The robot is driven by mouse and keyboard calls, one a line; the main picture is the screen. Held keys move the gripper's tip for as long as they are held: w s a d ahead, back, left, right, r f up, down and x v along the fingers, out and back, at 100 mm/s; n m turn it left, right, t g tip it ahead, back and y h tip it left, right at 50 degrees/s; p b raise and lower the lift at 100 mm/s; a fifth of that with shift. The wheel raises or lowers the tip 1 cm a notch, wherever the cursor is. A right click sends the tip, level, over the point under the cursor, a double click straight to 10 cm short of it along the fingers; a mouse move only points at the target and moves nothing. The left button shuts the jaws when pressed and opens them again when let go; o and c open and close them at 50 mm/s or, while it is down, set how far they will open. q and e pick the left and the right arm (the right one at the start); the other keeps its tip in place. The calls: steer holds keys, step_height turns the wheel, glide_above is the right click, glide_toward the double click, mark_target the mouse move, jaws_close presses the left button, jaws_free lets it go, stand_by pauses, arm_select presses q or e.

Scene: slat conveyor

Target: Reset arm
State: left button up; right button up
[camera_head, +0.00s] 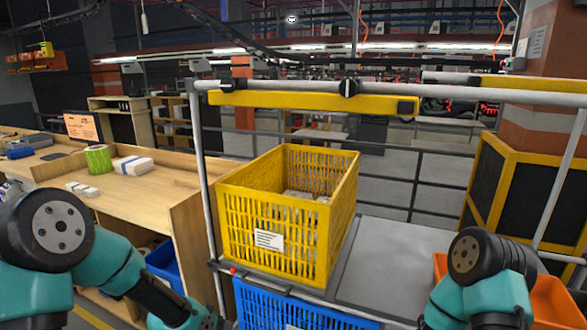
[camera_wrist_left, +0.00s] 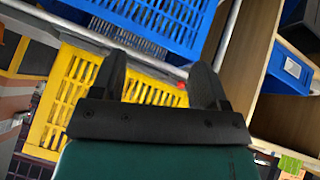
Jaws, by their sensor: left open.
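My left arm (camera_head: 130,275) comes in from the left in the head view and runs down to the bottom edge, where its end is cut off. In the left wrist view my left gripper (camera_wrist_left: 160,75) is open, its two dark fingers apart with nothing held between them. Beyond the fingers are a yellow crate (camera_wrist_left: 150,92) and a blue crate (camera_wrist_left: 165,25), both apart from the gripper as far as I can tell. My right arm (camera_head: 485,275) stands at the lower right of the head view. Its gripper is out of the picture.
A yellow crate (camera_head: 265,215) with grey items inside stands on a grey shelf (camera_head: 390,262), above a blue crate (camera_head: 290,310). A metal frame post (camera_head: 205,170) rises beside it. A wooden desk (camera_head: 140,190) is at left, an orange bin (camera_head: 555,300) at right.

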arm_select(q)
steer(key=s+f+n+g, duration=0.4)
steer(key=s+f+g, duration=0.1)
steer(key=s+f, duration=1.2)
steer(key=s, duration=0.4)
steer(key=shift+a+f+y, duration=0.2)
steer(key=shift+f+y, duration=0.15)
steer(key=shift+y, duration=0.05)
stand_by(0.4)
